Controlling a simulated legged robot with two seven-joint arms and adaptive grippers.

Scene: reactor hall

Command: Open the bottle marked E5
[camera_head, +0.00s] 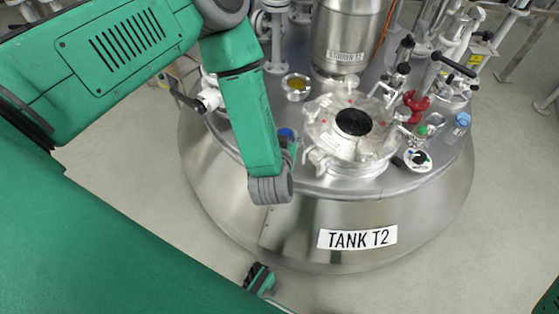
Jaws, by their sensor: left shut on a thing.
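My left arm comes in from the left and its grey wrist hangs over the front rim of the tank. My left gripper (291,146), small and partly hidden by the wrist, is shut on a blue-capped thing (286,133) at the tank top's front left. The thing's body is mostly hidden. Another small bottle with a blue top (462,121) stands at the right of the tank top, apart from the gripper. No E5 mark is readable. My right gripper does not show.
The steel tank (290,232) is labelled TANK T2. On it are a round hatch (345,150) with a dark opening, a dish with yellowish contents (296,86), a red valve (416,105), a green-topped item (422,131) and a steel vessel (350,35). Pipes crowd the back.

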